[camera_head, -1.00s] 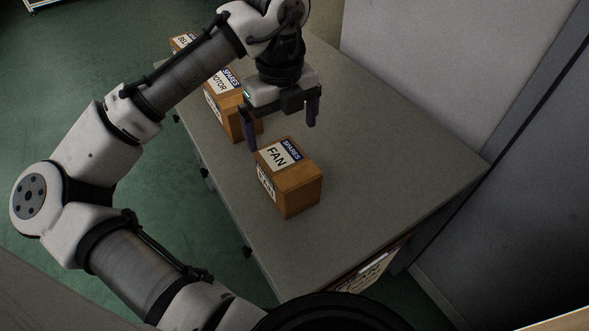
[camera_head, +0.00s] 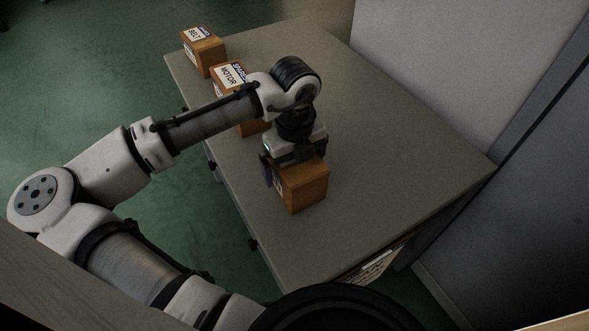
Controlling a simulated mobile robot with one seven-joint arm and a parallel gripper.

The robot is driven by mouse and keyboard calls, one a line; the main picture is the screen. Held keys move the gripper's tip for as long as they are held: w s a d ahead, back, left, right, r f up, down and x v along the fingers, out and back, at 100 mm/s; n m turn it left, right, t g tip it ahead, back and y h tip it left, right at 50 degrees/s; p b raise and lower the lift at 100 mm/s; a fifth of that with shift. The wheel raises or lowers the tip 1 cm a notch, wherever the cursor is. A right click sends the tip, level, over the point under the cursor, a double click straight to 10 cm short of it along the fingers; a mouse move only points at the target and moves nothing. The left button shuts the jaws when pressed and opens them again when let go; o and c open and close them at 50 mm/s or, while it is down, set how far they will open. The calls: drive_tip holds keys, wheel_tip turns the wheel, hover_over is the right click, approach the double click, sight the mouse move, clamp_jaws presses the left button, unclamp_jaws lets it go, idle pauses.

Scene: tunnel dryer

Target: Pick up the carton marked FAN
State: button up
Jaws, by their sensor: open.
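The carton marked FAN (camera_head: 304,190) is a brown box standing on the grey bench top (camera_head: 380,190). Its labelled top is now hidden under my gripper (camera_head: 291,170). My gripper points down directly over the carton, with one dark finger beside the carton's left side. The jaws are open, and the carton still rests on the bench.
The carton marked MOTOR (camera_head: 229,78) stands behind, partly covered by my forearm. A carton marked BELT (camera_head: 203,50) stands at the bench's far left corner. A grey wall panel (camera_head: 430,70) borders the right. The bench's right front is clear.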

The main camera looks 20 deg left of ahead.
drive_tip(key=shift+c, duration=0.3)
drive_tip(key=c, duration=1.4)
drive_tip(key=shift+r, duration=0.1)
